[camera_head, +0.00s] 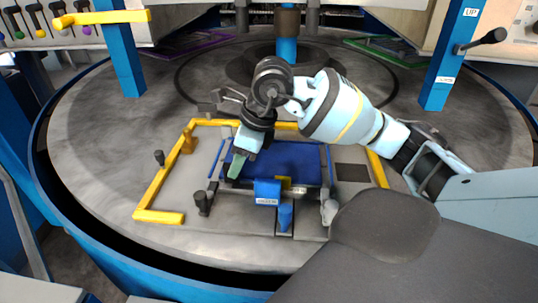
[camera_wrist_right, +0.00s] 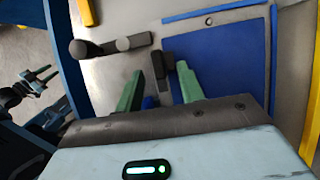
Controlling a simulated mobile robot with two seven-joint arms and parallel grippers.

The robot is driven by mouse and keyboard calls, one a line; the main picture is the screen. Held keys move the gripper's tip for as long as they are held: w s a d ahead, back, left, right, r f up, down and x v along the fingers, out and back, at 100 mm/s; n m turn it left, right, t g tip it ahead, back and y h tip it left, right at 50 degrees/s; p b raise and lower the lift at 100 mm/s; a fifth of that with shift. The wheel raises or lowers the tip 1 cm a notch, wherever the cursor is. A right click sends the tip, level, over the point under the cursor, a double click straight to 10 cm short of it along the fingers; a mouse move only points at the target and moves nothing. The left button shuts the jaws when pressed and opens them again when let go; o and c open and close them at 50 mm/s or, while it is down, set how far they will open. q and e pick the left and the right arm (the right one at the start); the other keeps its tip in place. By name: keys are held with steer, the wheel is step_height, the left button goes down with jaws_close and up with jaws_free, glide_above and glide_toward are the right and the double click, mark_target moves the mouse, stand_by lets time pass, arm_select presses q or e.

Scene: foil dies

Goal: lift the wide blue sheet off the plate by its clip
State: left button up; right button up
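The wide blue sheet (camera_head: 290,155) lies flat on the grey plate inside a yellow frame; it also shows in the wrist view (camera_wrist_right: 222,65). A small dark piece, seemingly the clip (camera_wrist_right: 168,61), sits at the sheet's edge in the wrist view, close to the right finger. My right gripper (camera_head: 238,165) is over the sheet's left edge, pointing down. In the wrist view its green fingers (camera_wrist_right: 158,90) are apart, with nothing clearly held between them. My left gripper (camera_wrist_right: 42,77) appears small at the far left of the wrist view, its fingers apart, away from the sheet.
The yellow frame (camera_head: 160,188) surrounds the work area. A labelled blue block (camera_head: 267,190) and a blue knob (camera_head: 285,215) stand at the sheet's front. Blue posts (camera_head: 121,58) rise on both sides. Bare turntable lies around.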

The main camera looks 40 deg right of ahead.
steer(key=shift+x, duration=1.15)
jaws_close()
